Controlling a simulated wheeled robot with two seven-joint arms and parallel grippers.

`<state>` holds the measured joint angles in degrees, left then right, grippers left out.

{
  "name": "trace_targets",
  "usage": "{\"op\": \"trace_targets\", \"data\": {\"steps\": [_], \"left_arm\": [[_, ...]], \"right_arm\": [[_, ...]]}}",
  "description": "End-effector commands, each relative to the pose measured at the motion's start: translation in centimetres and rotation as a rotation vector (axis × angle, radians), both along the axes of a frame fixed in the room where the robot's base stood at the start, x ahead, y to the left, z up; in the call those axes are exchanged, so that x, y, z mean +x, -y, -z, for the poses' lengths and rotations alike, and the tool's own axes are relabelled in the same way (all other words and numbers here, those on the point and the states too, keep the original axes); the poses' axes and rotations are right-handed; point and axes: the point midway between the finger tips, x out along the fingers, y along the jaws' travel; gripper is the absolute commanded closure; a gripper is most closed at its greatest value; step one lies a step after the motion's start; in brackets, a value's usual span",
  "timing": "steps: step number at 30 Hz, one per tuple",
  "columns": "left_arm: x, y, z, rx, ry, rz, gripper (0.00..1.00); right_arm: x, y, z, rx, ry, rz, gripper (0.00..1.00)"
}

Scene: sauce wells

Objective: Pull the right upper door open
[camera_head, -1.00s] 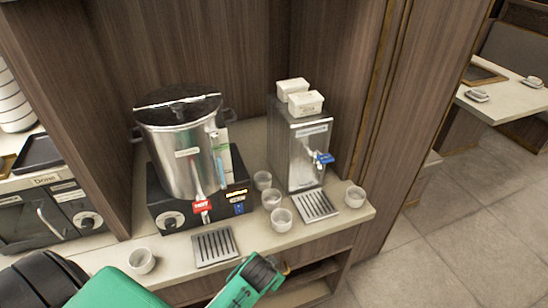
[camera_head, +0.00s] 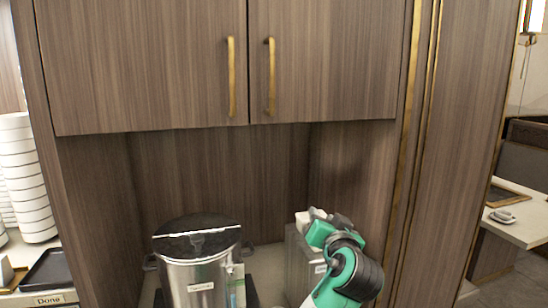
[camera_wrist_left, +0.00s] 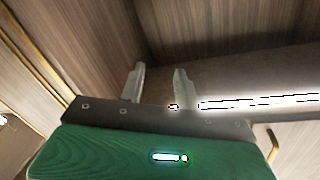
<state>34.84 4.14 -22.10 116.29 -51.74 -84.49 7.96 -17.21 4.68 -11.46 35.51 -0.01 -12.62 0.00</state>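The right upper door (camera_head: 335,60) is a brown wood-grain panel, closed flush beside the left upper door (camera_head: 140,65). Its upright brass handle (camera_head: 270,76) is near its left edge. My left gripper (camera_head: 312,216) is below this door, in front of the niche, well under the handle and apart from it. In the left wrist view, its two pale fingers (camera_wrist_left: 160,78) stand apart with nothing between them. A curved brass handle (camera_wrist_left: 272,145) shows at lower right there; I cannot tell which door it belongs to. My right gripper is not in view.
A steel urn (camera_head: 200,265) stands in the niche at left. A dispenser (camera_head: 300,265) is partly hidden behind my left arm. Stacked white bowls (camera_head: 25,185) are at far left. A bright strip (camera_wrist_left: 260,102) crosses the wrist view. The space before the doors is clear.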

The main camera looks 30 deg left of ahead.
Motion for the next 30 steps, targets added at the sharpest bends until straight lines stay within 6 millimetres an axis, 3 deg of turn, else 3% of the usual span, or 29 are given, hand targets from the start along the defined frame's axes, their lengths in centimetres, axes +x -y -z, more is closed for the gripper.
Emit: {"op": "trace_targets", "data": {"steps": [1,6,9,12,15,20,30], "left_arm": [[-0.5,0.1,-3.7,0.010,0.070,-0.026,0.67],[-3.7,0.0,-14.0,0.030,0.293,-0.132,0.67],[-6.2,0.0,-19.0,0.030,0.413,-0.189,0.67],[-8.6,0.1,-22.6,0.025,0.511,-0.236,0.67],[-10.4,0.1,-24.9,0.020,0.577,-0.268,0.67],[-11.5,0.0,-26.4,0.017,0.618,-0.289,0.67],[-9.4,-3.8,-28.6,0.021,0.615,-0.293,0.67]], "right_arm": [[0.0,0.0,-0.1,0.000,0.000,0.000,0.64],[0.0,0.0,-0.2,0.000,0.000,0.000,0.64],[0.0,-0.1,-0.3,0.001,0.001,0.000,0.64],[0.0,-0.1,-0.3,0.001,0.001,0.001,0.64],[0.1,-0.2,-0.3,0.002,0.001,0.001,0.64],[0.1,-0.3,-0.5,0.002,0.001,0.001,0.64],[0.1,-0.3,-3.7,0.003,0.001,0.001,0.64]]}}
